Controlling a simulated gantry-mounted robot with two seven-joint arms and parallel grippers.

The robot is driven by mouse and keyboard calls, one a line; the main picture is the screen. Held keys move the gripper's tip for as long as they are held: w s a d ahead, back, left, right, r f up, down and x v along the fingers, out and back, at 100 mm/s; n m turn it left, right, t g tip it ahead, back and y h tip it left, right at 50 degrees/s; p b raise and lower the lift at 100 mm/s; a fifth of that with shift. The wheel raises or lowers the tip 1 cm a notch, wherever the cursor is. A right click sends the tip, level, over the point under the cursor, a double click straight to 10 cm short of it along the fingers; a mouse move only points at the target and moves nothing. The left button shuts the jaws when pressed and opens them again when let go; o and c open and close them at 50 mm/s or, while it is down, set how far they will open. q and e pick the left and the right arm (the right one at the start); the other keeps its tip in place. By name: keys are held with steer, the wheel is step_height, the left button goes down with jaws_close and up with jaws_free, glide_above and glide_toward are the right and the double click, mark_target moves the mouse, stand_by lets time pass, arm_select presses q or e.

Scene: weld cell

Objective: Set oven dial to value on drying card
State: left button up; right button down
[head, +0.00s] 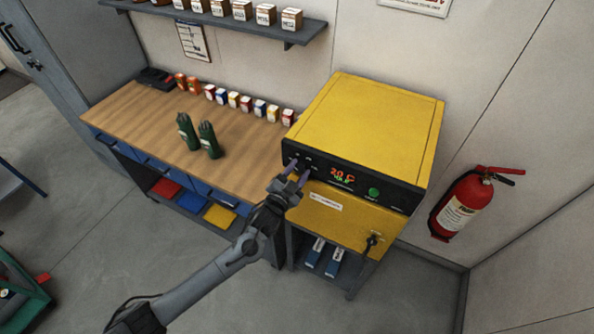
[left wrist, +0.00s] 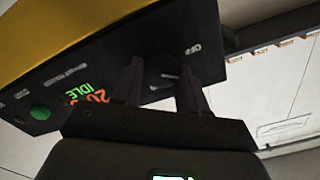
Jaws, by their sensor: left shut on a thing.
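The yellow oven (head: 370,120) stands to the right of the bench, with a black control panel (head: 350,178) along its front. The panel has a lit display (head: 342,175) and a round green button (head: 373,192). My left gripper (head: 294,172) is at the left end of the panel. In the left wrist view its two fingers (left wrist: 160,85) are around the dark dial (left wrist: 168,76), beside an "OFF" mark. The dial is mostly hidden. The display reads "IDLE" there, upside down. A card (head: 193,41) hangs on the wall above the bench; its text is too small to read. My right gripper is not seen.
A shelf (head: 220,24) with labelled boxes is above. A red fire extinguisher (head: 462,204) is right of the oven. The oven door has a handle (head: 373,241).

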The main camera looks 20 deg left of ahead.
arm_select(q)
steer(key=m, duration=0.4)
steer(key=shift+m, duration=0.3)
steer(key=m+p, duration=0.1)
steer(key=m, duration=0.2)
steer(key=shift+m, duration=0.4)
steer(key=m, duration=0.4)
steer(key=shift+f+p, duration=0.1)
steer(key=shift+p, duration=0.25)
steer(key=m, duration=0.3)
steer(key=m+p, duration=0.1)
steer(key=m, duration=0.2)
steer(key=shift+f+m, duration=0.1)
steer(key=shift+m, duration=0.3)
steer(key=m+p, duration=0.1)
steer(key=m, duration=0.2)
steer(key=shift+m, duration=0.3)
steer(key=m+p, duration=0.1)
steer(key=m, duration=0.3)
steer(key=shift+a, duration=0.1)
steer(key=shift+f+m+p, duration=0.15)
steer(key=shift+m+p, duration=0.3)
steer(key=shift+m, duration=0.75)
